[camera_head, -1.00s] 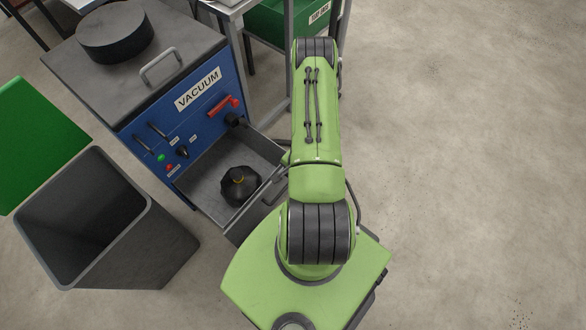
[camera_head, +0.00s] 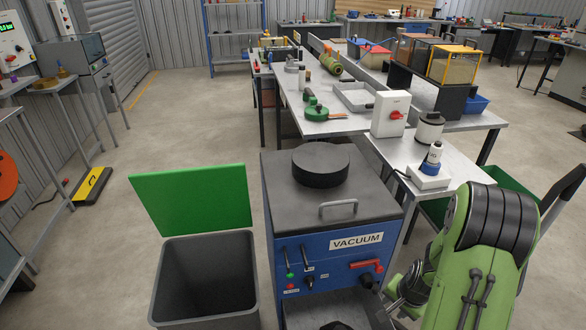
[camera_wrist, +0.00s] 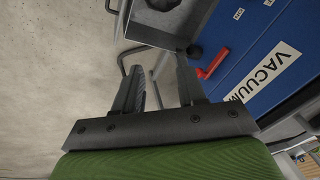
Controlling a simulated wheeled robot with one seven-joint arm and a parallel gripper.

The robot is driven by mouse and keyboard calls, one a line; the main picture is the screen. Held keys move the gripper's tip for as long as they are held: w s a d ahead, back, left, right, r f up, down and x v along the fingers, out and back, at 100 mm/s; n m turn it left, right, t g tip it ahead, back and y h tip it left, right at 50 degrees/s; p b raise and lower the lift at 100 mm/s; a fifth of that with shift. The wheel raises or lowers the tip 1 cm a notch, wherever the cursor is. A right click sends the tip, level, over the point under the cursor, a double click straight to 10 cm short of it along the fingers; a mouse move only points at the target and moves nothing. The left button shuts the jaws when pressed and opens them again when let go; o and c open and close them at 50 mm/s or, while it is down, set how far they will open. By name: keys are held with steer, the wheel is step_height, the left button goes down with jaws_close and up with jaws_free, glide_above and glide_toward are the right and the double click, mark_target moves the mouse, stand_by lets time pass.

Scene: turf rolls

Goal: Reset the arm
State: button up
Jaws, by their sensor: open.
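My gripper (camera_wrist: 165,88) is open in the wrist view, its two dark fingers apart with nothing between them. The blue vacuum unit (camera_wrist: 275,65) lies beside it on the right, with the red handle (camera_wrist: 211,64) close to the right finger. The unit's open drawer (camera_wrist: 160,35) is beyond the fingertips, and a black item (camera_wrist: 160,4) in it shows at the top edge. In the head view my green arm is folded at the lower right, beside the vacuum unit (camera_head: 330,252). My gripper is not clear there.
An open grey bin (camera_head: 205,280) with a raised green lid (camera_head: 192,200) stands left of the vacuum unit. Workbenches (camera_head: 335,125) with tools and boxes stand behind it. A yellow and black step (camera_head: 92,187) is on the floor at left. Floor between is clear.

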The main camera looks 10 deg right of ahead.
steer(key=s+a+r+n+t+p, duration=0.1)
steer(key=s+a+r+n+p, duration=0.15)
steer(key=a+r, duration=0.65)
steer(key=s+a+r+n+t+p, duration=0.15)
steer(key=r+n, duration=0.25)
steer(key=r, duration=1.1)
steer(key=s+a+r+n, duration=0.2)
steer(key=s+a+r, duration=0.1)
steer(key=s+r, duration=0.1)
steer(key=s+a+r+n+p, duration=0.1)
steer(key=s+a+r+n, duration=0.1)
steer(key=s+a+r, duration=0.2)
steer(key=s, duration=0.3)
steer(key=shift+s+r+n, duration=0.25)
steer(key=shift+r+n, duration=0.1)
